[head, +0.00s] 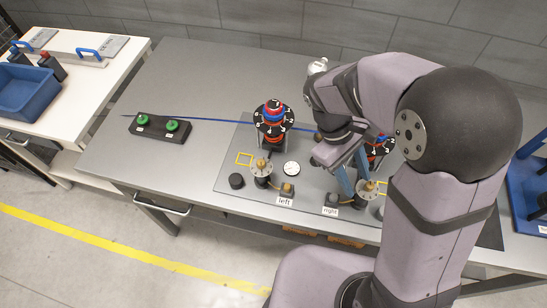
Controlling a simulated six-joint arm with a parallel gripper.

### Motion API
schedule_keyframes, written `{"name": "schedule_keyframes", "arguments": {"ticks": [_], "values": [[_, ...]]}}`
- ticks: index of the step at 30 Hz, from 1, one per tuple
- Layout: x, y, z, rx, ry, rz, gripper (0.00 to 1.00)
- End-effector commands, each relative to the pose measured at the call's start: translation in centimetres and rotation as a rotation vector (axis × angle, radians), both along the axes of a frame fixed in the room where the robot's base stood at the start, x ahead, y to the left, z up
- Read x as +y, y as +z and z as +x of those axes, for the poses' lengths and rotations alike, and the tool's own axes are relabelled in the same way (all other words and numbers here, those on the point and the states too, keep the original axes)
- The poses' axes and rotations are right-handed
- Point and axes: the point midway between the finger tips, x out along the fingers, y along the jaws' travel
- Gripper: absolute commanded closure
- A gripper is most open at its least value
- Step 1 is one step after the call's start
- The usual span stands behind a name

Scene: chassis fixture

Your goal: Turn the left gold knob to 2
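The left gold knob (261,162) stands on a round pale dial (262,170), behind and left of the "left" label (285,202). The marks on this dial are too small to read. My gripper (358,187) points down on the right side of the fixture, beside the right gold knob (370,186) and well to the right of the left one. Its two blue-grey fingers appear apart, with no object visible between them. I cannot tell whether a finger touches the right knob or its dial. My arm hides part of the right side.
A black numbered wheel with a red and blue top (273,118) stands behind the left knob. A white gauge (292,168) and a black cap (236,181) are near it. A box with green buttons (158,127) is farther left. The table's left part is mostly clear.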

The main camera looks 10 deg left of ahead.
Motion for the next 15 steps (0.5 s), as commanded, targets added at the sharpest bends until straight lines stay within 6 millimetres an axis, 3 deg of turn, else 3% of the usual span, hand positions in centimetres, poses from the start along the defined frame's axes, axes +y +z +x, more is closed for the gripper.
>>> {"name": "schedule_keyframes", "arguments": {"ticks": [4, 8, 11, 15], "values": [[4.5, -0.9, 3.0, 0.082, 0.340, -0.216, 0.63], [9.8, -1.1, 4.7, 0.121, 0.609, -0.439, 0.63], [14.6, -1.9, 4.4, 0.136, 0.786, -0.613, 0.63], [20.8, -3.0, 2.2, 0.132, 0.975, -0.838, 0.63]]}}
